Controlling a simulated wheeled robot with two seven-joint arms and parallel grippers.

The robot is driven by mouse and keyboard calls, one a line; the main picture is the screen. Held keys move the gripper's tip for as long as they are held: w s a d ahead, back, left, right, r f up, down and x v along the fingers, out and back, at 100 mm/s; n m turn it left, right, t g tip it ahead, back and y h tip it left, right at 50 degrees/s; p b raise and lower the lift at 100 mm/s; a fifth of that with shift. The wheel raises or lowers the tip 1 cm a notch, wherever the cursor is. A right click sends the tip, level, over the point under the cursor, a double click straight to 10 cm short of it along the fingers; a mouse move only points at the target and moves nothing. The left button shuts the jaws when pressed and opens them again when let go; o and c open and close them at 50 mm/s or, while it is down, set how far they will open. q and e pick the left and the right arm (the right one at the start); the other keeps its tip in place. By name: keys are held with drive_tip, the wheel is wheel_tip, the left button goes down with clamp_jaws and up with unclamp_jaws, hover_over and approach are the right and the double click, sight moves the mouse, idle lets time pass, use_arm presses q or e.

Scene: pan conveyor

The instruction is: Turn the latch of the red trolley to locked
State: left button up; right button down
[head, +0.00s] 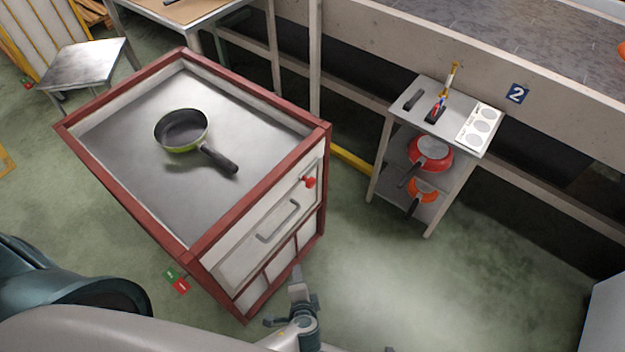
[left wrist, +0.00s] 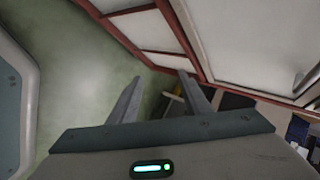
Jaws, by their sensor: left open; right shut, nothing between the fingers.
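The red trolley (head: 157,207), with a red frame and pale panels, stands left of centre in the head view. Its latch, a small red knob (head: 310,182), sits high on the front face near the right corner, right of a grey bar handle (head: 278,222). I cannot tell its exact angle.
A green pan (head: 181,131) lies on the trolley top. A small green and red plate (head: 176,281) shows by the trolley's near corner. A grey shelf stand (head: 405,125) with red and orange pans is at right. Floor (head: 490,285) right of the trolley is clear.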

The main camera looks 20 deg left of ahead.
sight(312, 186)
use_arm(q)
drive_tip(key=w+d+r+t+y, duration=0.1)
drive_tip(key=r+t, duration=0.1)
drive_tip(key=r, duration=0.5)
drive_tip(key=w+d+r+t+y, duration=0.1)
drive_tip(key=d+r+t, duration=0.1)
drive_tip(key=r, duration=0.6)
drive_tip(key=w+d+r+m+t+y+p, duration=0.1)
drive_tip(key=r+t, duration=0.2)
drive_tip(key=r, duration=0.5)
drive_tip(key=shift+w+d+r+t+y, duration=0.2)
drive_tip(key=shift+d+r+t+y, duration=0.1)
drive_tip(key=shift+d, duration=0.1)
use_arm(e)
drive_tip(key=shift+w+a+r+t, duration=0.35)
drive_tip(key=shift+a+r+t, duration=0.2)
drive_tip(key=shift+r, duration=0.15)
use_arm(q)
drive_tip(key=shift+w, duration=0.1)
